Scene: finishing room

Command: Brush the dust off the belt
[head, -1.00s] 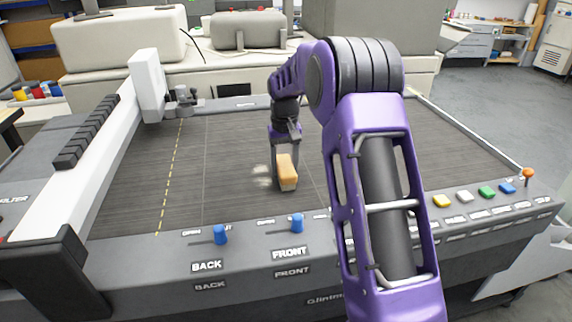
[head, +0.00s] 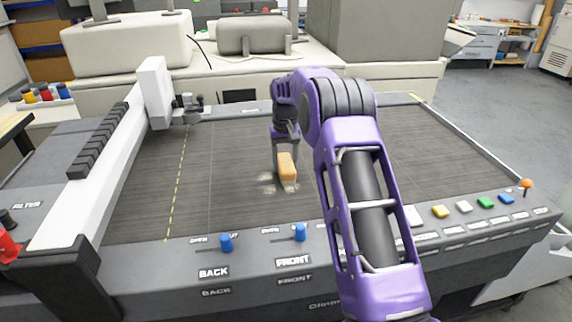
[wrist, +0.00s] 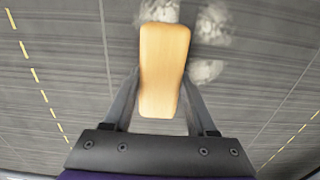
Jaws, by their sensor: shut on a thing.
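The belt (head: 230,205) is a dark grey, streaked flat bed with a dashed yellow line near its left side. My gripper (wrist: 158,92) is shut on a brush with a tan wooden block (wrist: 163,60), held low over the belt; I cannot tell whether its underside touches. In the head view the brush (head: 287,168) hangs below my gripper. Pale dust (head: 266,181) lies beside and around the brush. The wrist view shows several dust patches (wrist: 210,30) beyond and to the right of the block. The brush hides part of the belt.
A white gantry beam (head: 110,160) runs along the belt's left side, with a tool head at its far end. Blue levers (head: 300,232) marked BACK and FRONT and coloured buttons (head: 463,206) line the front panel. An orange knob (head: 526,184) stands at the right corner.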

